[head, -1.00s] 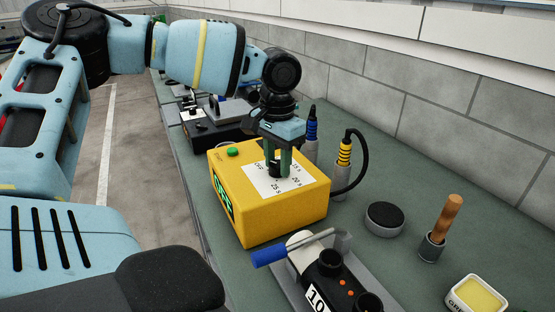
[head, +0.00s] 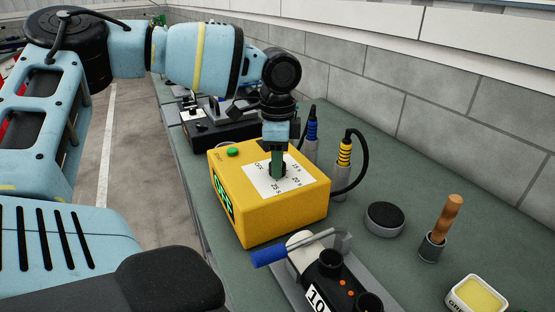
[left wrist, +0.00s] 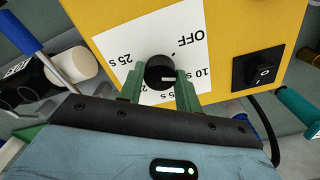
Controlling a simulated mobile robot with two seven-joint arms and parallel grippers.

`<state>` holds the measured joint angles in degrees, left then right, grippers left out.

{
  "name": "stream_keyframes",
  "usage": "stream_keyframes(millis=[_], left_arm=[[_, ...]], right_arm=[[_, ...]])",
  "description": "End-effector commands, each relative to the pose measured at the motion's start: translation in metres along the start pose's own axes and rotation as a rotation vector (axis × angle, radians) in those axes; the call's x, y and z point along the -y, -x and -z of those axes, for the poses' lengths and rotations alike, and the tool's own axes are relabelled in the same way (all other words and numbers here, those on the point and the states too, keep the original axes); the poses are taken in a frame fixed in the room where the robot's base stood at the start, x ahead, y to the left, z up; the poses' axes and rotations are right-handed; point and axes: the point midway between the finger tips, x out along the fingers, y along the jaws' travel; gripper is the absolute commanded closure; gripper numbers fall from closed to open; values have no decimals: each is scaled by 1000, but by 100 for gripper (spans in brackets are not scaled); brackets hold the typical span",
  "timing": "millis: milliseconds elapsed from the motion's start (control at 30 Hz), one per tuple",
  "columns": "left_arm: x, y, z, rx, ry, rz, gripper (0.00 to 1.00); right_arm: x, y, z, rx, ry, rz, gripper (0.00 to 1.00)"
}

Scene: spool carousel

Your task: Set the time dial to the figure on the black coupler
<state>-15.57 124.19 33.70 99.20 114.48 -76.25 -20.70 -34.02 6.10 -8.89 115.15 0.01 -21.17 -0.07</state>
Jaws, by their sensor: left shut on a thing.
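A yellow box (head: 268,217) stands on the bench with a white dial plate (head: 262,184) marked OFF, 10 s and 25 s, among other figures. The time dial (left wrist: 158,72) is a round black knob with a white mark. In the left wrist view the mark points right, toward 10 s. My left gripper (head: 278,170) comes down from above and is shut on the knob, one green finger on each side. The black coupler (head: 328,272) lies in front of the box and bears a white label with 10. My right gripper is not in view.
A blue-handled bar (head: 270,257) lies beside the coupler, close to the box. Two plug-like parts, blue-banded (head: 311,130) and yellow-banded (head: 344,155), stand behind the box. A black puck (head: 384,218), a wooden-handled brush (head: 447,222) and a yellow tub (head: 478,293) stand right.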

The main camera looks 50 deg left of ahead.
Motion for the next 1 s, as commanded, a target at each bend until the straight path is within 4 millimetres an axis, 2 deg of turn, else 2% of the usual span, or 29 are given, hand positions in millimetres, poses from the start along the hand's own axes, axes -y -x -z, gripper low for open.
stream_keyframes(millis=[400,900,933,1000], left_arm=[[0,0,0,-1,-158,1,89],[0,0,0,-1,-172,1,89],[0,0,0,-1,-171,1,62],[0,0,0,-1,-171,1,53]], right_arm=[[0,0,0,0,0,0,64],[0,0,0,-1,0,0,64],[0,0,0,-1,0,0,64],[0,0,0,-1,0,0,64]])
